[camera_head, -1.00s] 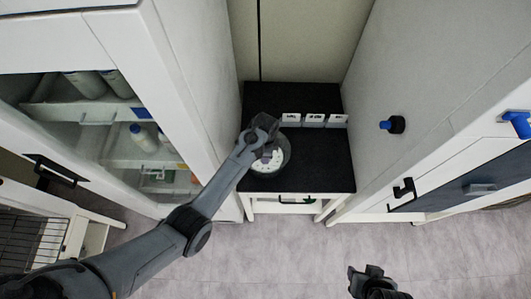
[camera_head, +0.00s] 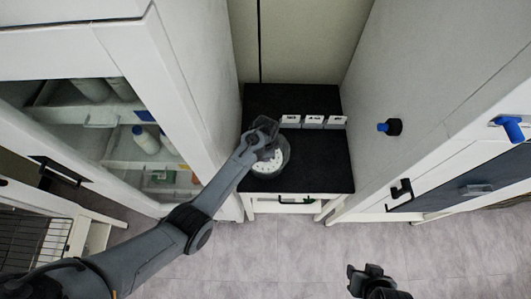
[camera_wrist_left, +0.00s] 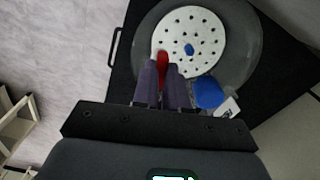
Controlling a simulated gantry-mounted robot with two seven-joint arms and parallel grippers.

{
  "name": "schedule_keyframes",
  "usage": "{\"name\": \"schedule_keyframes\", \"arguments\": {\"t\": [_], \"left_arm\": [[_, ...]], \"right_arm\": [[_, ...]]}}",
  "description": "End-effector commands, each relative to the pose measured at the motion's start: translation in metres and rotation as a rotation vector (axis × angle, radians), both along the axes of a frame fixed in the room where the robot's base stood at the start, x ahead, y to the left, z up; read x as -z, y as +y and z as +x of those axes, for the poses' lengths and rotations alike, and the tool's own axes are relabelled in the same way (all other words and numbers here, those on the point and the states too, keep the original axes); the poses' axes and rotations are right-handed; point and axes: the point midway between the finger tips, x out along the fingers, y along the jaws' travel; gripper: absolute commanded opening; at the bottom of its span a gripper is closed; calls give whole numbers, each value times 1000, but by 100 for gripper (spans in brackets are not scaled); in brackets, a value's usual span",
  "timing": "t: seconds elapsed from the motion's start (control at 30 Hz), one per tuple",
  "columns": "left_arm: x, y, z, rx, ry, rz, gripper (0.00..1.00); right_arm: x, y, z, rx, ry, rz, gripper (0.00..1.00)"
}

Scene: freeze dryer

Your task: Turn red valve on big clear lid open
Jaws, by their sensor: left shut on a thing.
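The big clear lid (camera_head: 284,163) stands on the black-topped table, with a white perforated disc (camera_wrist_left: 210,28) showing through it. The red valve (camera_wrist_left: 162,61) shows in the left wrist view as a small red piece between my left fingers, near the disc's edge. My left gripper (camera_wrist_left: 163,72) is shut on the red valve; in the head view the gripper (camera_head: 262,132) covers the valve. My right gripper (camera_head: 366,272) is over the floor at the bottom, away from the table; its finger gap is too small to read.
The black table top (camera_head: 325,170) is clear on the right. Several small white labelled boxes (camera_head: 313,121) stand behind the lid. A glass-fronted cabinet (camera_head: 110,130) stands left and a white unit with a blue knob (camera_head: 383,127) right. A blue piece (camera_wrist_left: 208,92) lies beside my left fingers.

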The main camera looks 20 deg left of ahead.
Motion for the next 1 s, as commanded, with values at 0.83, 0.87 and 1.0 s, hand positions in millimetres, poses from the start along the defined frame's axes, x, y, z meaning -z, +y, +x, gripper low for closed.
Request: {"name": "schedule_keyframes", "arguments": {"t": [0.83, 0.87, 1.0], "left_arm": [[-1, -1, 0, -801, 3, 0, 0], [-1, 0, 0, -830, 2, 0, 0], [-1, 0, 0, -959, 0, 0, 0]], "right_arm": [[-44, -3, 0, -7, 0, -11, 43], [-45, -2, 0, -7, -1, -11, 43], [-48, -2, 0, -5, 0, -9, 43]]}}
